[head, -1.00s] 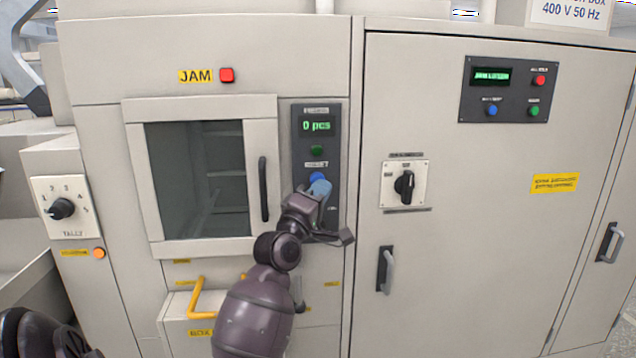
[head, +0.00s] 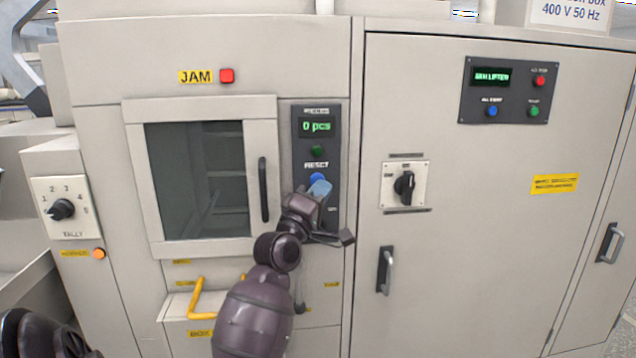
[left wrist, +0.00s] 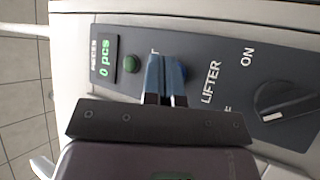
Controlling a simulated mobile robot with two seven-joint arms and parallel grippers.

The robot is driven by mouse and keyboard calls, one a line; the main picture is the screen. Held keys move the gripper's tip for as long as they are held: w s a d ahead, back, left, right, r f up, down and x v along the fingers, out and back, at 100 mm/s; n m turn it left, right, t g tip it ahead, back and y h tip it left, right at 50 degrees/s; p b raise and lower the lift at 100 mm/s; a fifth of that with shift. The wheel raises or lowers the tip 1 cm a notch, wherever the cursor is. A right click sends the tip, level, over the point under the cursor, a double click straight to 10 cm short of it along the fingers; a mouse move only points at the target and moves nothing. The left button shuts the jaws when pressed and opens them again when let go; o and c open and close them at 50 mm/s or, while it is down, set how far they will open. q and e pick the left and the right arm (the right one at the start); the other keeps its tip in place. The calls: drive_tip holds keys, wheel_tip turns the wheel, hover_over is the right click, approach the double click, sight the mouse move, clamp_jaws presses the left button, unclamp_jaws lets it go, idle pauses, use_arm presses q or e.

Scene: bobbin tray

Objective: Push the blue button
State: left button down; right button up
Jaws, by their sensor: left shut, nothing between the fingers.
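The blue button (head: 317,178) sits on the dark control panel (head: 333,165) below a green button and the "0 pcs" display. My left gripper (head: 319,190) is shut and empty, its pale blue fingertips just below and in front of this button. In the left wrist view the shut fingers (left wrist: 165,75) point at the panel (left wrist: 225,62) and cover most of the button. A sliver of blue (left wrist: 183,70) shows beside them. I cannot tell whether the fingertips touch the button. My right gripper is not in view.
Another blue button (head: 492,111) is on the upper right panel. A green button (head: 317,151) is just above my fingertips. A rotary switch (left wrist: 285,101) is on the same panel as the button. The window door (head: 135,180) and its black handle (head: 263,190) are left of my gripper.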

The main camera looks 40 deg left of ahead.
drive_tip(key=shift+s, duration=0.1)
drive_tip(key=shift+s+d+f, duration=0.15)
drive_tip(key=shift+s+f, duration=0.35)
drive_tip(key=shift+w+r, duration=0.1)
use_arm(q)
drive_tip(key=shift+w+a, duration=0.25)
drive_tip(key=shift+a, duration=0.1)
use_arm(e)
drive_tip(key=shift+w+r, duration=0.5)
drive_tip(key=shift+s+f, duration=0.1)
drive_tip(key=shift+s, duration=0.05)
use_arm(q)
drive_tip(key=shift+w+a, duration=0.1)
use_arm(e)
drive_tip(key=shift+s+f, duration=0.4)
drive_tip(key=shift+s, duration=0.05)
